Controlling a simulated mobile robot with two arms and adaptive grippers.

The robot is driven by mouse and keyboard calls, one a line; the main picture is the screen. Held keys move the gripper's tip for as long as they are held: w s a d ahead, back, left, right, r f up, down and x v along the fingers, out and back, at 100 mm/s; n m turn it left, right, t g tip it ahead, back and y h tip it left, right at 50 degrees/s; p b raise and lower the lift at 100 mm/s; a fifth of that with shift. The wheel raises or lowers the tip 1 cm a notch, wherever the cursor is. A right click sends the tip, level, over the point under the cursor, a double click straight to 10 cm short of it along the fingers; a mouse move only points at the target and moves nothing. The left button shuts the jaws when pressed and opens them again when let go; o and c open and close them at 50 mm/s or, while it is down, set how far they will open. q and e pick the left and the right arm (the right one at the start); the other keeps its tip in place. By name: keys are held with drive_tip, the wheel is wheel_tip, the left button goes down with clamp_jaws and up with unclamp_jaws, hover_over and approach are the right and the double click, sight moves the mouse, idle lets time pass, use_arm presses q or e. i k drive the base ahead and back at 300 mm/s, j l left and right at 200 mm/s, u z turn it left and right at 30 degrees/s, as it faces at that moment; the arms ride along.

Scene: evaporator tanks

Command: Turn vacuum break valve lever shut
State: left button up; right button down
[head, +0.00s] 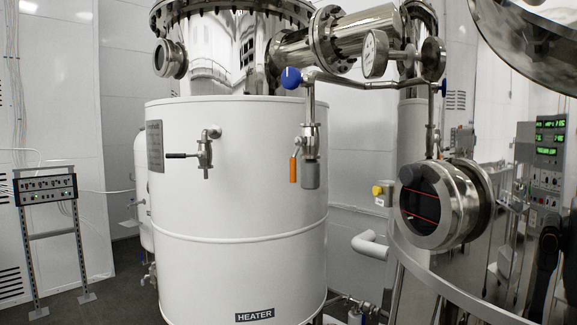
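No label marks the vacuum break valve. A small valve with an orange lever (293,168) hangs in front of the white heater tank, under a pipe from the steel fittings. The orange lever points straight down, beside a grey cylinder (310,175) at the valve's lower end. Another valve on the tank wall, further left, has a dark lever (178,155) that lies level and points left. I cannot tell from the picture which of them is the vacuum break valve. No gripper fingers show, and nothing touches either lever.
The heater tank (235,270) fills the middle. A blue knob (291,78) and a pressure gauge (375,53) sit above. A round sight glass (440,203) juts out at right. A dark shape (549,255) near the right edge is unclear. An instrument stand (47,190) is at left.

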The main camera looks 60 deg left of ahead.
sight(298, 141)
drive_tip(key=k+u, duration=0.25)
drive_tip(key=u, duration=0.25)
drive_tip(key=k+j+u, duration=0.1)
drive_tip(key=u, duration=0.4)
drive_tip(key=k+j, duration=0.05)
drive_tip(key=k, duration=0.05)
